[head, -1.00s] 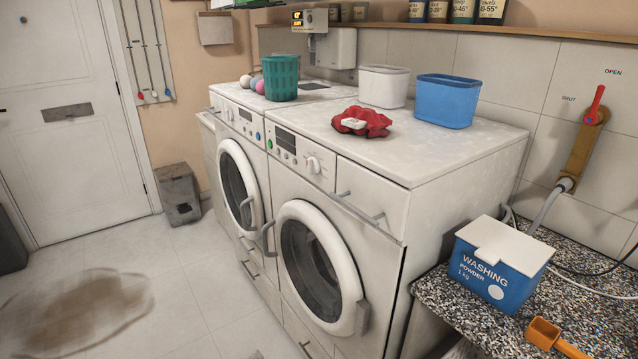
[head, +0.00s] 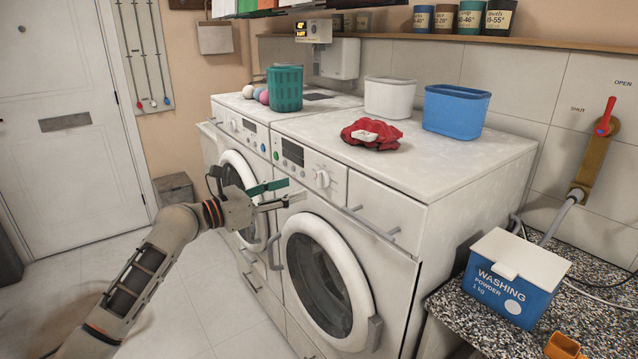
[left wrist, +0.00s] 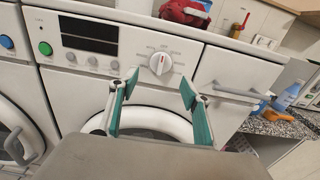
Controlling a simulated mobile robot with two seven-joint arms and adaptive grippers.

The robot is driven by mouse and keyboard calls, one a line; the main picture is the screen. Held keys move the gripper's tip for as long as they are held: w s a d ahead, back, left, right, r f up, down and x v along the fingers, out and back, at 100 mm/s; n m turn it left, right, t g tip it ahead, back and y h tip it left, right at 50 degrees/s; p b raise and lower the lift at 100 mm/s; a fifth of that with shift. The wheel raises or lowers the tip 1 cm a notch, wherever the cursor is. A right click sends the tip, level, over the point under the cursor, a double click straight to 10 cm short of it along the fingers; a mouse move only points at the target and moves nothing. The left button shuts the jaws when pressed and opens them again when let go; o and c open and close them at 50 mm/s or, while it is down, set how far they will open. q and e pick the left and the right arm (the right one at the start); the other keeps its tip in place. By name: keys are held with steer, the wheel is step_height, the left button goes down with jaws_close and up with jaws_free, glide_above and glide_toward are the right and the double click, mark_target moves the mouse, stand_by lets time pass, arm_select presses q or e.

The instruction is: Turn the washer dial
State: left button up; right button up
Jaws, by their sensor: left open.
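The washer dial (head: 323,179) is a round white knob on the control panel of the nearer washer (head: 427,216). In the left wrist view the dial (left wrist: 160,63) lies ahead, above and between my fingertips, with a red mark on its face. My left gripper (head: 283,192) is open and empty, in front of the panel and to the left of the dial in the head view. Its teal finger pads (left wrist: 155,92) show apart in the left wrist view, with a gap to the dial. My right gripper is not in view.
A drawer handle (head: 371,223) sticks out right of the dial. The round door (head: 375,290) is below. A red cloth (head: 371,139), a blue tub (head: 456,111) and a white tub (head: 388,98) stand on top. A washing powder box (head: 507,288) sits on the counter at right.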

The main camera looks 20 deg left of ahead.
mark_target(317, 181)
arm_select(q)
steer(key=x, duration=0.7)
steer(key=shift+w+d+f+b, duration=0.1)
steer(key=shift+w+d+b, duration=0.1)
steer(key=shift+b, duration=0.2)
steer(key=c, duration=1.1)
